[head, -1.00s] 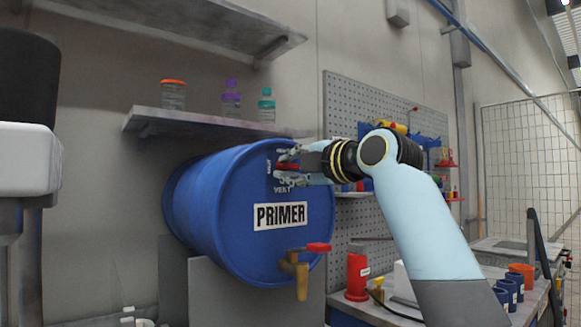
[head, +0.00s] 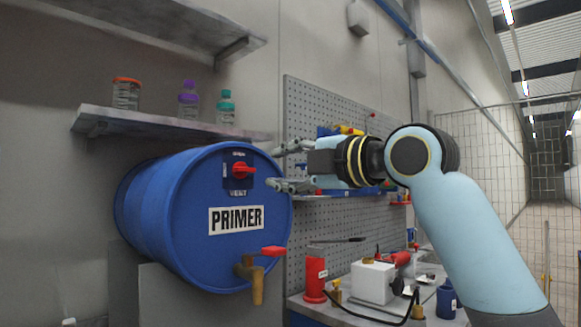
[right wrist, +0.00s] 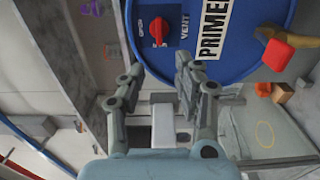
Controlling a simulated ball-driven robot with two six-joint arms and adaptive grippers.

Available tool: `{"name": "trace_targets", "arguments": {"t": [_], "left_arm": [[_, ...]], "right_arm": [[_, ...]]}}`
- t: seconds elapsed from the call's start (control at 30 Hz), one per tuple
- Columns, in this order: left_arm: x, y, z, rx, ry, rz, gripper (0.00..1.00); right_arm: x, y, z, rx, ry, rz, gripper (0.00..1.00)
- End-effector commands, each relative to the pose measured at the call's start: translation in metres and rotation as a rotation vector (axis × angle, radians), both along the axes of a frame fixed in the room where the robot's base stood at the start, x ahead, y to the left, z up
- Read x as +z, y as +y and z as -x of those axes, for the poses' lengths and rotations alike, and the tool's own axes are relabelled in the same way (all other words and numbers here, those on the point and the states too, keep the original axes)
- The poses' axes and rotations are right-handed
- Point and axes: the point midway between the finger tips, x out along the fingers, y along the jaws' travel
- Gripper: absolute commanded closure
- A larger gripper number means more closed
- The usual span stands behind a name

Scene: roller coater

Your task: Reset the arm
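My right gripper (head: 290,167) is open and empty in the head view, its fingers pointing left, just right of the blue PRIMER drum (head: 165,205). A red vent knob (head: 243,171) on a dark plate sits at the top of the drum's face, apart from the fingertips. In the right wrist view the open fingers (right wrist: 157,75) point at the drum, with the red knob (right wrist: 158,31) beyond them and clear of them. My left gripper is not in view.
A brass tap with a red handle (head: 273,251) juts from the drum's lower face. A shelf (head: 160,122) with several capped bottles hangs above. A pegboard (head: 340,230) and a workbench with a red container (head: 315,279) and a white box (head: 372,282) stand to the right.

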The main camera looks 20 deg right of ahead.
Motion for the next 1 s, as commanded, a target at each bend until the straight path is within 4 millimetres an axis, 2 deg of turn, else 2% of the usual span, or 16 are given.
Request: {"name": "trace_targets", "arguments": {"t": [0.2,0.63,0.7,0.77,0.87,0.97,1.0], "left_arm": [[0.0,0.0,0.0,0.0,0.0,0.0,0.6],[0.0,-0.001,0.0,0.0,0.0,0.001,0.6],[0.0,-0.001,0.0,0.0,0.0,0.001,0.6],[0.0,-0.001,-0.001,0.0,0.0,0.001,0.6],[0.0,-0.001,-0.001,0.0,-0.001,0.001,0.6],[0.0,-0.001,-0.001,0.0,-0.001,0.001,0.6],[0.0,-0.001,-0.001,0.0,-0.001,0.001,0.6]], "right_arm": [[0.0,-0.004,0.014,0.002,0.001,0.0,0.67],[0.0,-0.004,0.014,0.002,0.002,-0.002,0.67],[-0.006,-0.004,0.014,-0.001,0.017,-0.01,0.67],[-0.02,-0.005,0.015,-0.011,0.059,-0.038,0.67],[-0.07,-0.007,0.022,-0.051,0.205,-0.139,0.67],[-0.144,-0.011,0.043,-0.143,0.421,-0.297,0.67],[-0.175,-0.014,0.056,-0.196,0.514,-0.369,0.67]]}}
